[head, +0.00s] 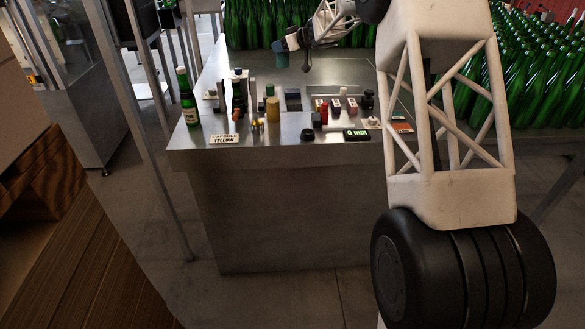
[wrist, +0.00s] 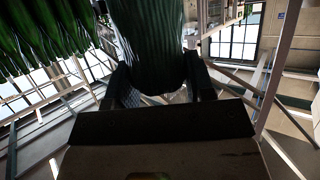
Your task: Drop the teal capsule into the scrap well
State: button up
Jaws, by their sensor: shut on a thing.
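The teal capsule (head: 280,46) is held up above the far part of the steel table in the head view. My gripper (head: 287,43) is closed around it, at the end of my arm reaching in from the right. In the wrist view the capsule (wrist: 150,40) shows as a large dark green-teal body between the two black fingers of my gripper (wrist: 158,92). I cannot tell for certain which object is the scrap well. A dark square block (head: 293,100) and a black ring (head: 308,135) on the table are well apart from the capsule.
On the steel table (head: 205,155) stand a green bottle (head: 189,103), a gold cylinder (head: 273,108), a red cylinder (head: 324,112), a "CAPSULE YELLOW" sign (head: 225,139) and a small display (head: 356,134). Many green bottles (head: 545,70) crowd the back and right. The table's far left is fairly clear.

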jog(key=s+d+f+n+g+y, duration=0.1)
jog(key=s+d+f+n+g, duration=0.1)
jog(key=d, duration=0.4)
jog(key=shift+s+f, duration=0.5)
jog(key=shift+f, duration=0.15)
jog(key=shift+d+f, duration=0.1)
jog(key=shift+f, duration=0.05)
jog(key=shift+f, duration=2.8)
jog(key=o, duration=1)
jog(key=shift+c, duration=0.2)
jog(key=shift+d, duration=0.1)
jog(key=v, duration=0.7)
jog(key=shift+d, duration=0.3)
